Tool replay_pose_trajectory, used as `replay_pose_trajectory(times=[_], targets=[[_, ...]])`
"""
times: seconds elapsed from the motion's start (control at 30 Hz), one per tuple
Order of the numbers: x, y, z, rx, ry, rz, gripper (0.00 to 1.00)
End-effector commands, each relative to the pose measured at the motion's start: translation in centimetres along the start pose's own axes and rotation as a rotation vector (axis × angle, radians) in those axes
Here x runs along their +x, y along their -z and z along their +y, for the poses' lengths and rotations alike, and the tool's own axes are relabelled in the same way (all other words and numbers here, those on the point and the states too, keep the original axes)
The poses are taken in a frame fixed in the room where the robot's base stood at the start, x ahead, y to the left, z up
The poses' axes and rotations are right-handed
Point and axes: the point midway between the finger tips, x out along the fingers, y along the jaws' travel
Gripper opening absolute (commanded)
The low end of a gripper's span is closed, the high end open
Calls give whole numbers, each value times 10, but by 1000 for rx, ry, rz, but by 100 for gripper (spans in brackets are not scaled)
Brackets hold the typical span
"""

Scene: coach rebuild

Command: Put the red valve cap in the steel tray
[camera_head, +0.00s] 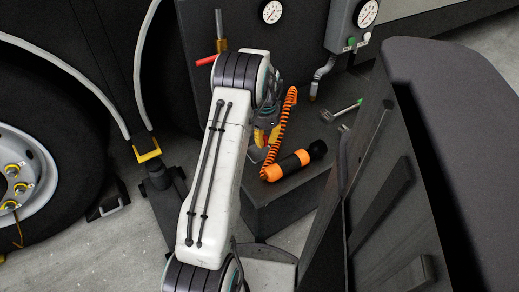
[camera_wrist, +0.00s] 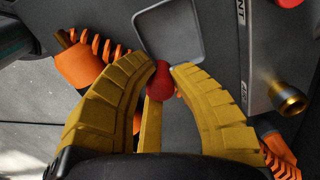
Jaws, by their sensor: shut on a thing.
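My gripper (camera_wrist: 165,75) has its yellow fingers closed on the red valve cap (camera_wrist: 158,82), which sits between the fingertips in the wrist view. The steel tray (camera_wrist: 168,35) is a shallow grey square with a raised rim, just beyond the fingertips at the top of the wrist view. The cap appears near the tray's near edge; I cannot tell its height above the surface. In the head view my gripper (camera_head: 266,136) hangs over the dark bench, and my arm hides most of the tray and the cap.
An orange and black torch-like tool (camera_head: 287,166) with a coiled orange cord (camera_head: 286,115) lies right of my gripper. A green-handled tool (camera_head: 343,110) lies further back. A brass fitting (camera_wrist: 287,98) stands at right in the wrist view. A dark panel (camera_head: 385,190) rises at the right.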

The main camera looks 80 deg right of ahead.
Motion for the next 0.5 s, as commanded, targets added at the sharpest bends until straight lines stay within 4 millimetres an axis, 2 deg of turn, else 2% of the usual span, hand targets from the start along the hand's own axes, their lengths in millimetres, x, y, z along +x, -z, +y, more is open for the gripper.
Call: replay_pose_trajectory(times=[0.2,0.37,0.5], targets=[[12,-9,-16,-1,-1,-1,3],[14,-11,-18,0,-1,-1,3],[24,-10,-18,0,-1,-1,3]])
